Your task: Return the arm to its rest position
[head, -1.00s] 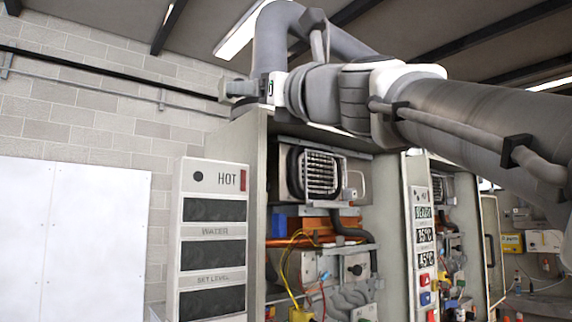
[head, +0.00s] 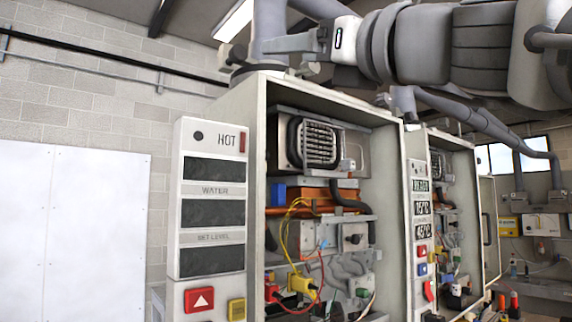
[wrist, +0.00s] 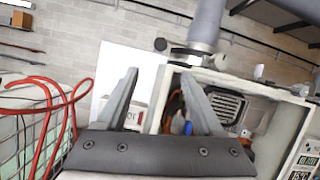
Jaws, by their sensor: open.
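My gripper (head: 290,44) shows at the top middle of the head view, above the open heater cabinet and pointing left. My arm comes in from the right. In the wrist view the two fingers of my gripper (wrist: 158,84) are spread apart with nothing between them. The near heater cabinet (head: 256,150) lies beyond the fingers in that view, with its coil unit (wrist: 226,104) to the right of the right finger. The gripper appears clear of the cabinet.
A panel marked HOT (head: 212,190) stands at the cabinet's left side. A vertical grey pipe (wrist: 206,25) rises from the cabinet top, close to the gripper. A second open cabinet (head: 450,165) stands to the right. Red tubes (wrist: 50,110) show at left in the wrist view.

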